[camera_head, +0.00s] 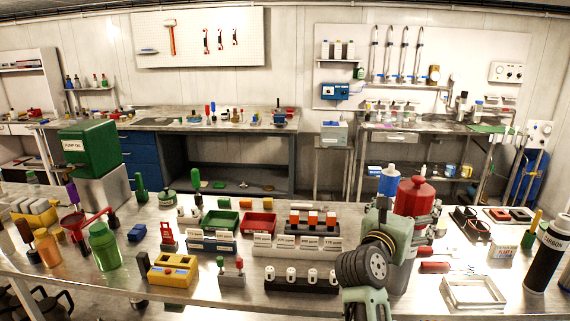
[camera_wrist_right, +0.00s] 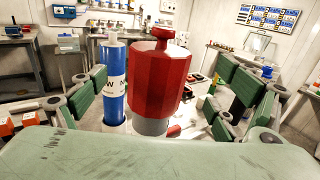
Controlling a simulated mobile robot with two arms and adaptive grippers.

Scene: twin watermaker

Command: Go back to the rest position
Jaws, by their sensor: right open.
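My right gripper (camera_head: 405,222) is over the right part of the front bench. In the right wrist view its fingers (camera_wrist_right: 175,95) stand wide apart. A red canister (camera_head: 417,194) with a knob on top is upright just past the gripper; in the right wrist view it (camera_wrist_right: 160,82) shows between the fingers, with visible space toward the right finger. A blue cylinder (camera_head: 388,182) with a white label stands just left of the canister, and in the right wrist view it (camera_wrist_right: 113,85) is close to the left finger. My left gripper is out of view.
A black cylinder (camera_head: 547,256) and a white open frame (camera_head: 474,291) are right of the arm. A dark rack with white pieces (camera_head: 301,282) and a row of labelled holders (camera_head: 297,243) are left of it. The green box (camera_head: 88,149) stands far left.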

